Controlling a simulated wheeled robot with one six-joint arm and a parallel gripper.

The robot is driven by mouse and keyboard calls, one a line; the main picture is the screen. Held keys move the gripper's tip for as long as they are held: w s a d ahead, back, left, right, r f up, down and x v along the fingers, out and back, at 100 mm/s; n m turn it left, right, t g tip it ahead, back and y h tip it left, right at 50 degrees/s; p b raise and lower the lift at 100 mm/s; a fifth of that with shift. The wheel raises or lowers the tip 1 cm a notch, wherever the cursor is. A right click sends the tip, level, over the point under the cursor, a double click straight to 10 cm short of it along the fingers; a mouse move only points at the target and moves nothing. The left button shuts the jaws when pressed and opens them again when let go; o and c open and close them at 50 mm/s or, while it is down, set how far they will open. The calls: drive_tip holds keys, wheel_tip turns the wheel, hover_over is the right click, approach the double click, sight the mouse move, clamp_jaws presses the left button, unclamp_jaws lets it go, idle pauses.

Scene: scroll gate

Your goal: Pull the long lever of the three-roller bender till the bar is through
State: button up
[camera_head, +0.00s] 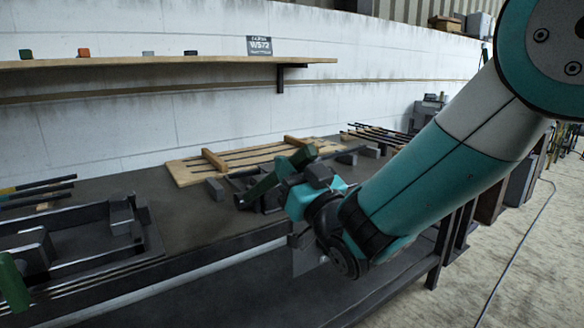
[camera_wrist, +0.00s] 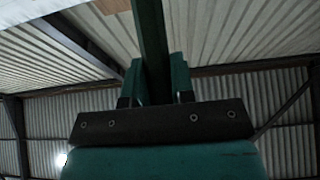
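A long green lever (camera_head: 265,186) slants up to the right from a dark machine (camera_head: 270,202) on the bench, in the head view. I take this machine for the three-roller bender; its rollers and bar cannot be made out. My gripper is at the lever's upper end, where the wrist partly hides it. In the wrist view, the green lever (camera_wrist: 151,45) stands between the two fingers of my gripper (camera_wrist: 157,82), with no clear gap on either side. The gripper looks shut on it.
A dark frame with blocks (camera_head: 70,245) and a green handle (camera_head: 12,285) stand at the left of the bench (camera_head: 190,205). A wooden board with rods (camera_head: 190,172) lies behind the machine. A wall shelf (camera_head: 150,61) holds small blocks. Bare bench lies between frame and machine.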

drive_tip(key=shift+r+p, duration=0.25)
drive_tip(key=shift+p, duration=0.3)
clamp_jaws()
